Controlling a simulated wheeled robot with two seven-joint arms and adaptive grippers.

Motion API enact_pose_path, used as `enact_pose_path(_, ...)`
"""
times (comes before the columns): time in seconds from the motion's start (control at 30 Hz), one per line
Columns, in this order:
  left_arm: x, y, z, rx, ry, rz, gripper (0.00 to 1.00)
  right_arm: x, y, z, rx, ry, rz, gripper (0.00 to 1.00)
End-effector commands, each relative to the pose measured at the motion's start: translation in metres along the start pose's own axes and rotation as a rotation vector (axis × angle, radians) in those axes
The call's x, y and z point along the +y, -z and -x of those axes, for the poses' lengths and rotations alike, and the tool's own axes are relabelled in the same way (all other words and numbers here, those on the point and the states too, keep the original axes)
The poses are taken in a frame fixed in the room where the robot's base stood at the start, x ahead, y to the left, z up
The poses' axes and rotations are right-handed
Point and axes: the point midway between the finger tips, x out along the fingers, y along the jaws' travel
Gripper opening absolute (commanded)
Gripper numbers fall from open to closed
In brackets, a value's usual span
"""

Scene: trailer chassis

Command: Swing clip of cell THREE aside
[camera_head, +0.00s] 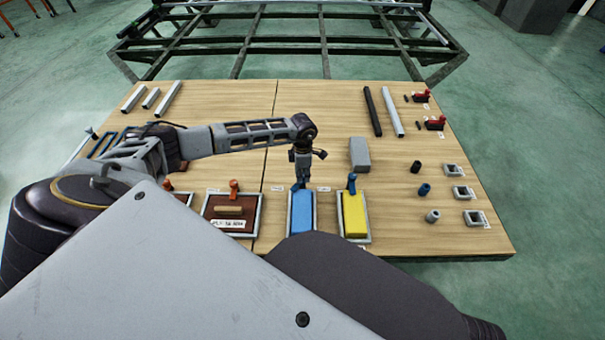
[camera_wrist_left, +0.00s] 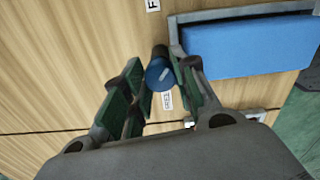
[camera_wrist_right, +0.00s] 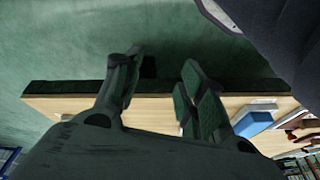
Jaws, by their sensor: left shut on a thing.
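The tray cell with the blue block (camera_head: 302,213) stands at the front middle of the table; I cannot read its number. My left gripper (camera_head: 302,181) is at the back edge of this cell. In the left wrist view its fingers are shut on the round blue clip knob (camera_wrist_left: 160,74), beside the grey frame of the blue cell (camera_wrist_left: 172,32). In the head view the gripper hides this clip. The yellow cell (camera_head: 354,216) to the right has its own blue clip (camera_head: 352,184). My right gripper (camera_wrist_right: 158,82) is open and empty in the right wrist view, by the table edge.
A brown cell (camera_head: 230,222) with an orange clip (camera_head: 234,187) stands left of the blue cell. A grey block (camera_head: 359,154) lies behind the yellow cell. Dark and light bars (camera_head: 393,111), small cylinders and square sockets (camera_head: 464,193) occupy the right side.

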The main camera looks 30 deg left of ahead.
Motion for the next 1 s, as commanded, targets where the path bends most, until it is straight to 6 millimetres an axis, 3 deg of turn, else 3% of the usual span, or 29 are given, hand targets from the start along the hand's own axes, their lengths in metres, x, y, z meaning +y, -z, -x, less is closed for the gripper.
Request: enact_pose_path(1.0, 0.0008, -0.0002, 0.0005, 0.000, -0.002, -0.801, 0.05, -0.0010, 0.0048, 0.0085, 0.022, 0.002, 0.004, 0.40)
